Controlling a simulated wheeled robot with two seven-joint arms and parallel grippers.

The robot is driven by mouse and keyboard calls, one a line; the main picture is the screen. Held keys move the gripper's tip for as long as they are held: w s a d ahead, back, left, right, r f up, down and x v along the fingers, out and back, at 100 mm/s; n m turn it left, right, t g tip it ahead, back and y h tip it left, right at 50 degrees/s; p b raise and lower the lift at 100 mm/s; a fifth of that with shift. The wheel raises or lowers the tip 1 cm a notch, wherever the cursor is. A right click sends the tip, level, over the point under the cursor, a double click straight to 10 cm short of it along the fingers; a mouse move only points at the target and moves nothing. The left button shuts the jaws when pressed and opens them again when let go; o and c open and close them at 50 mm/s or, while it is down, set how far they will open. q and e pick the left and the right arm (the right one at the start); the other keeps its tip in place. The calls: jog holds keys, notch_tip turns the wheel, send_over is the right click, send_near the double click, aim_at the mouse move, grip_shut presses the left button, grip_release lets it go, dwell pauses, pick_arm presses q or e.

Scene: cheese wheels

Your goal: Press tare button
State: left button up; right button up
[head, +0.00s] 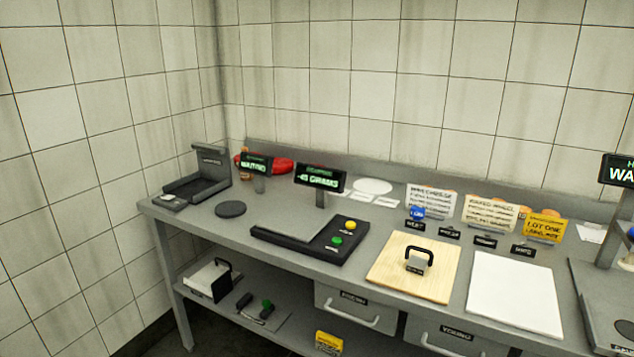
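A dark scale (309,238) sits on the middle of the grey bench, with a flat plate on its left. On its right side are a yellow button (350,225) and a green button (336,240). Small labels by the buttons are too small to read, so I cannot tell which one is the tare button. A display (320,178) behind the scale shows green text that looks like "-45 GRAMS". The scale plate looks empty. Neither of my grippers is in view.
A wooden board (385,270) with a black-handled tool (418,260) and a white board (515,294) lie right of the scale. Text cards (430,201) stand behind them. A dark disc (230,209) lies left. A machine (606,270) stands at the right edge. Drawers (356,310) sit below.

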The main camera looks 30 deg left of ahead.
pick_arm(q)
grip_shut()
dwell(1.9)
